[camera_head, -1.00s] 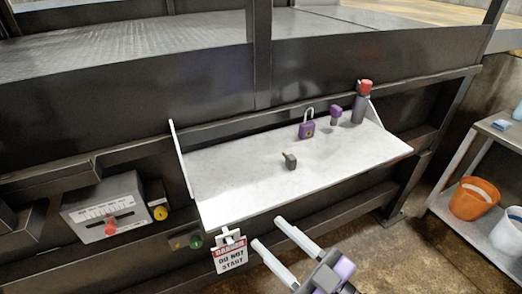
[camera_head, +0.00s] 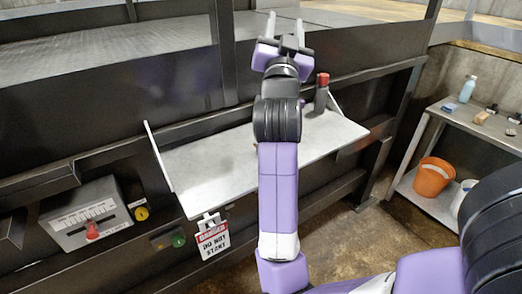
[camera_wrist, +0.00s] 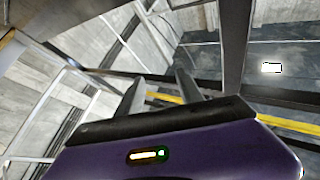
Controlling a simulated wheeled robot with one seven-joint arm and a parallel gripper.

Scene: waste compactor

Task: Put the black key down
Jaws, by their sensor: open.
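My gripper (camera_head: 285,25) is raised high above the white shelf (camera_head: 200,170), fingers pointing up and apart, with nothing between them. The wrist view shows the same empty open fingers (camera_wrist: 160,84) against walls and railings. The black key is mostly hidden behind my arm in the head view. Only a small brown tip (camera_head: 254,148), apparently part of it, shows on the shelf at the arm's left edge. The gripper is well away from it.
A red-topped dark canister (camera_head: 321,95) stands at the shelf's back right. A danger tag (camera_head: 212,240) hangs at its front left. A control box (camera_head: 88,215) is left of the shelf. A side rack with an orange bucket (camera_head: 433,177) stands right. The shelf's left part is clear.

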